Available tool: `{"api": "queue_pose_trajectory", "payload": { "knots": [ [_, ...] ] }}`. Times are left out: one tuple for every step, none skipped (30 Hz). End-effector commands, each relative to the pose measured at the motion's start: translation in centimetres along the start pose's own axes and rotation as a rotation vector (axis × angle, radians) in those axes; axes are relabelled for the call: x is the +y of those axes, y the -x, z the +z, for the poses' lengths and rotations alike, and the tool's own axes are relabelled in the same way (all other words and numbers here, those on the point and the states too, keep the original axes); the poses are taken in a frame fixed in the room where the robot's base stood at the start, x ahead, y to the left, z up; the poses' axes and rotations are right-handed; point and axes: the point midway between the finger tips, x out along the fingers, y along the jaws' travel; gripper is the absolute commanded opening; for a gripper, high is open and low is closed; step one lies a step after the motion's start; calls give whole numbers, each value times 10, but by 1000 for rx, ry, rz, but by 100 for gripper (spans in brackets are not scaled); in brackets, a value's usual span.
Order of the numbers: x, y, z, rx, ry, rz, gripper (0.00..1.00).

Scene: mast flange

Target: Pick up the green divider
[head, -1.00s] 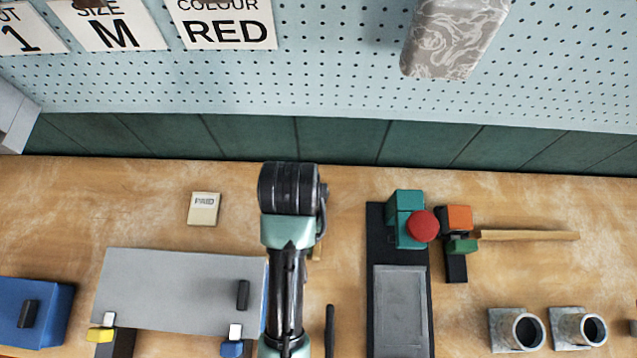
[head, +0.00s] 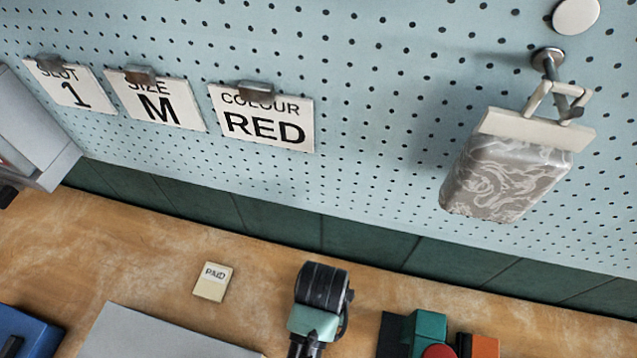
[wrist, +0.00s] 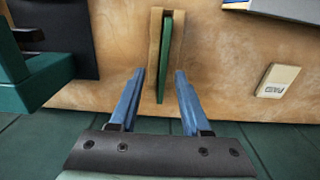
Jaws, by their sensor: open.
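The green divider (wrist: 165,60) shows in the wrist view as a thin upright strip. It stands between the two sides of a wooden holder (wrist: 154,50). My gripper (wrist: 160,71) is open, with one blue finger to the left and one to the right of the divider's near end. I see no grip on it, and the exact gap in depth is hard to tell. In the head view neither the divider nor my fingers can be made out; my own arm stands at the bottom middle.
A PAID block (head: 212,282) lies on the bench, left of my arm; it also shows in the wrist view (wrist: 278,81). A teal block (head: 428,329) stands to the right. A marbled grey piece (head: 510,178) hangs from the pegboard (head: 370,130). Cards read SLOT 1, SIZE M, COLOUR RED.

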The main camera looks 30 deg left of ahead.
Motion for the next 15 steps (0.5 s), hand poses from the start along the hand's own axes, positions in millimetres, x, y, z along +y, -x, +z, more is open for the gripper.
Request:
{"api": "queue_pose_trajectory", "payload": {
  "knots": [
    [-2,-4,0,-4,1,0,48],
    [-2,-8,0,-5,1,0,48],
    [-4,-13,-2,-4,1,0,48],
    [-4,-17,-2,-5,0,0,48],
    [-5,-20,-3,-4,0,0,48],
    [-6,-26,-3,-4,-1,1,48],
    [-6,-31,-3,-4,-2,0,48],
    [-6,-34,-3,-4,-2,0,48],
    [-6,-38,-3,-3,-1,0,48],
    [-6,-41,-3,-3,-1,0,48],
    [-6,-43,-3,-2,-1,0,48],
    [-6,-45,-3,-1,-1,0,48],
    [-6,-46,-3,-1,-1,0,48],
    [-6,-46,-3,-1,-1,0,48],
    [-6,-46,-3,0,-1,0,48]
  ]
}}
